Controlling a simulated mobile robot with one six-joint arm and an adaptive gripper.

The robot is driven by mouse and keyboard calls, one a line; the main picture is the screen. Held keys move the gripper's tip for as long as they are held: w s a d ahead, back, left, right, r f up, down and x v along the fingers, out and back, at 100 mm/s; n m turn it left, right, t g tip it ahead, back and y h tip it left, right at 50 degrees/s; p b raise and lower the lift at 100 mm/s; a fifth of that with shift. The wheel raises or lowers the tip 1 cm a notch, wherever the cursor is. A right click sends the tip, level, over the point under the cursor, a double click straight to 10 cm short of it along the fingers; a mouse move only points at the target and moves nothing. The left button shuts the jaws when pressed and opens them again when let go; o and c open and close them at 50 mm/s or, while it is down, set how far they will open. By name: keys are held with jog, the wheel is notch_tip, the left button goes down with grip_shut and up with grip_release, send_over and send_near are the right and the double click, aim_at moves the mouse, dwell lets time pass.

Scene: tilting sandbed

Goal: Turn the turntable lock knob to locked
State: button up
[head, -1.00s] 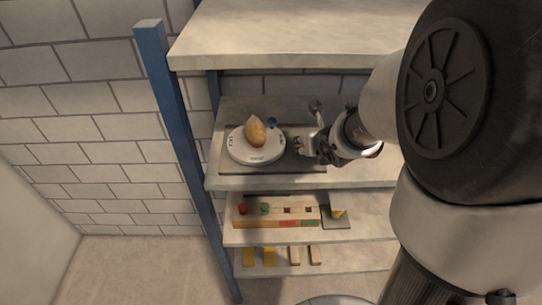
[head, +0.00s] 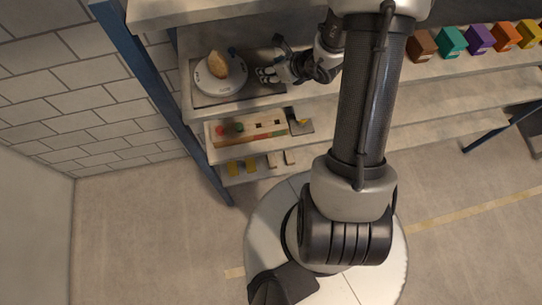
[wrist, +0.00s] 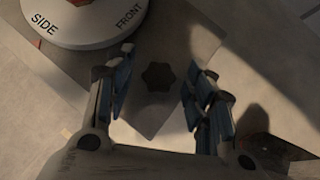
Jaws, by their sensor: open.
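The turntable (head: 232,84) is a white disc on a grey plate on the shelf, with a brown potato-like object (head: 217,64) on it. In the wrist view the turntable's rim (wrist: 95,38) shows at upper left with the words SIDE and FRONT. The lock knob (wrist: 158,77) is a dark star-shaped knob on the grey plate, right of the disc. My gripper (head: 266,76) is open beside the disc. In the wrist view its fingers (wrist: 159,80) stand left and right of the knob, with gaps on both sides. I cannot tell their height above it or the knob's setting.
A small blue piece (head: 232,50) is at the disc's far edge. The shelf below holds a wooden block board (head: 245,131) with coloured pieces. Several coloured boxes (head: 480,39) stand at the right. The upper shelf board (head: 190,12) is above the turntable.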

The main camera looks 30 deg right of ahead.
jog(key=shift+r+p, duration=0.2)
jog(key=shift+p, duration=0.25)
jog(key=shift+s+d+r+n+y, duration=0.15)
jog(key=shift+s+n+y, duration=0.1)
jog(key=shift+n+y, duration=0.05)
jog(key=p+v, duration=0.2)
jog(key=v, duration=1.5)
jog(key=s+a+f+n+g+y+b, duration=0.1)
jog(key=a+f+n+g+b, duration=0.15)
jog(key=a+n+b, duration=0.5)
jog(key=s+a+f+n+g+y+b, duration=0.2)
jog(key=a+f+n+b, duration=0.2)
jog(key=a+n+b, duration=0.4)
jog(key=s+a+f+n+h+b, duration=0.2)
jog(key=s+f+n+h+b, duration=0.3)
jog(key=s+f+n+b, duration=0.5)
jog(key=shift+n+b, duration=2.8)
jog(key=shift+n, duration=0.85)
jog(key=shift+a, duration=0.1)
